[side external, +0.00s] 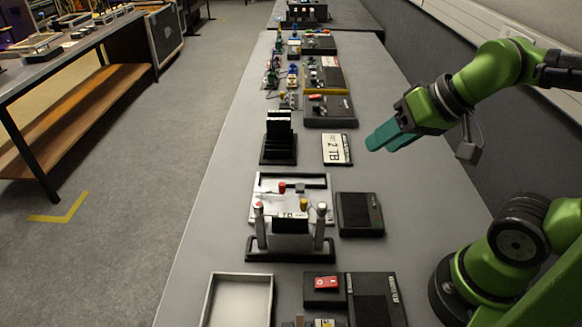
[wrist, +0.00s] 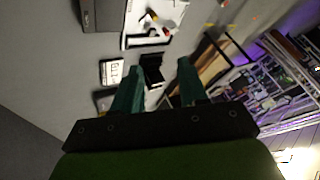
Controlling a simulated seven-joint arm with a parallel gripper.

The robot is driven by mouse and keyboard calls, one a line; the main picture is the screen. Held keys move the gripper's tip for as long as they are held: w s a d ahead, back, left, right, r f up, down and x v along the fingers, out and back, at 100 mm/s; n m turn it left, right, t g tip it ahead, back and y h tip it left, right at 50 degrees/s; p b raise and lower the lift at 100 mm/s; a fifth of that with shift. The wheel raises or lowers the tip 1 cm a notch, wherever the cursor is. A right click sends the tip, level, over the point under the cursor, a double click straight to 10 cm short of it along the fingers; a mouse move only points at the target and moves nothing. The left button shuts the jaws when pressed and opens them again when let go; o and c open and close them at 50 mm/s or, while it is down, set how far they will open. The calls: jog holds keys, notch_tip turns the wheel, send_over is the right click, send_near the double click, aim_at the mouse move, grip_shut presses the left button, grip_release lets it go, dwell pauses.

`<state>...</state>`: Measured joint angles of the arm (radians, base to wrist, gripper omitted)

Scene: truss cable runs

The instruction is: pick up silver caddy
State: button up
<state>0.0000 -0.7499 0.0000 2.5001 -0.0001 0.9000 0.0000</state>
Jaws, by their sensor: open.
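A silver piece (side external: 289,243) with a black upper part stands between two pale posts on a black base, in the lower middle of the side view. It may be the silver caddy, but I cannot tell for sure. My gripper (side external: 381,140) has teal fingers and hangs over the right part of the table, to the right of and beyond this piece. In the wrist view my gripper (wrist: 158,82) is open, with its fingers apart and nothing held. A black slotted rack (wrist: 151,68) shows beyond and between the fingertips; it also stands upright in the side view (side external: 279,142).
A white "2 TB" card (side external: 337,149) lies right of the rack. A pale frame plate (side external: 262,207) with red and yellow parts lies behind the silver piece. A black box (side external: 360,214), a red-switch box (side external: 325,284) and an open tray (side external: 239,299) stand nearby. A wall borders the right.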

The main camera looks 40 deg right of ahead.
jog(key=o, duration=0.4)
jog(key=shift+c, duration=0.2)
jog(key=n+g+h, duration=0.2)
jog(key=n+g, duration=0.5)
jog(key=n, duration=0.6)
send_over(290, 232)
notch_tip(290, 232, down, 5)
jog(key=f, duration=0.9)
jog(key=shift+w+d+f, duration=0.1)
jog(key=shift+d+f, duration=0.15)
jog(key=shift+d, duration=0.1)
jog(key=shift+w+a+f, duration=0.1)
jog(key=shift+f, duration=1.5)
jog(key=shift+w+f, duration=0.1)
jog(key=shift+f, duration=1.45)
